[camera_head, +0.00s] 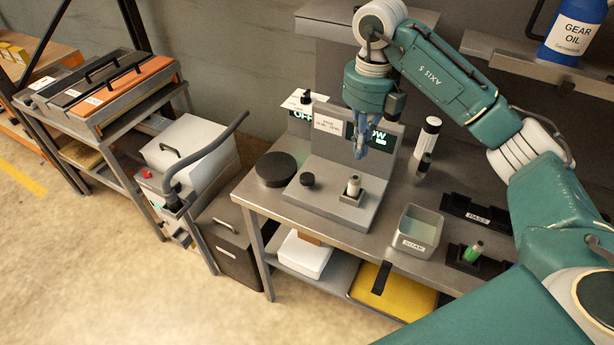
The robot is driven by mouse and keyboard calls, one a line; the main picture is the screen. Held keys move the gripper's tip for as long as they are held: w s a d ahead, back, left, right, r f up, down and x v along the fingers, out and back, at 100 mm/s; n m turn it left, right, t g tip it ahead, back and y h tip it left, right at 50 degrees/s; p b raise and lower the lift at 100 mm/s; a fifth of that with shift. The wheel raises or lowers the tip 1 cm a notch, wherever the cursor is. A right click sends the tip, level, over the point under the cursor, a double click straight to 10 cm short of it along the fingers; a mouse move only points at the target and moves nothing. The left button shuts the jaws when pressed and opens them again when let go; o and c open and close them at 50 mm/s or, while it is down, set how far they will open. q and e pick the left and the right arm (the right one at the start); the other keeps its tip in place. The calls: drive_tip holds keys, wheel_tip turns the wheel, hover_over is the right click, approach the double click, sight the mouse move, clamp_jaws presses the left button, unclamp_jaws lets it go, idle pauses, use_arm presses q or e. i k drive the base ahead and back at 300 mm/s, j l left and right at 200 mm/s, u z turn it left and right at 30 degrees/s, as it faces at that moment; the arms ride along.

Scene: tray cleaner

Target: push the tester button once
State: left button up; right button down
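The tester (332,205) is a grey stand with an upright back panel on the metal bench. A small round black knob that looks like its button (307,180) sits at the left of its base. A small pale cylinder (353,184) stands upright in a holder to the right of the button. A lit display reading "LOW" is partly hidden behind my gripper. My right gripper (361,150) points down in front of the panel, above the cylinder and up and right of the button, apart from both. Its fingers look close together, but their gap is unclear. My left gripper is not in view.
A black disc (276,169) lies left of the tester. A grey bin (417,230), a holder with a green vial (473,252) and a "PASS" rack (478,214) stand to the right. A black-and-white cylinder (428,137) stands behind. A blue gear oil bottle (573,30) is on the shelf.

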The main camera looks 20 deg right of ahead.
sight(306, 179)
drive_tip(key=i+j+z, duration=0.1)
drive_tip(key=z, duration=0.25)
drive_tip(key=j+z, duration=0.35)
drive_tip(key=i+j+z, duration=0.1)
drive_tip(key=z, duration=0.25)
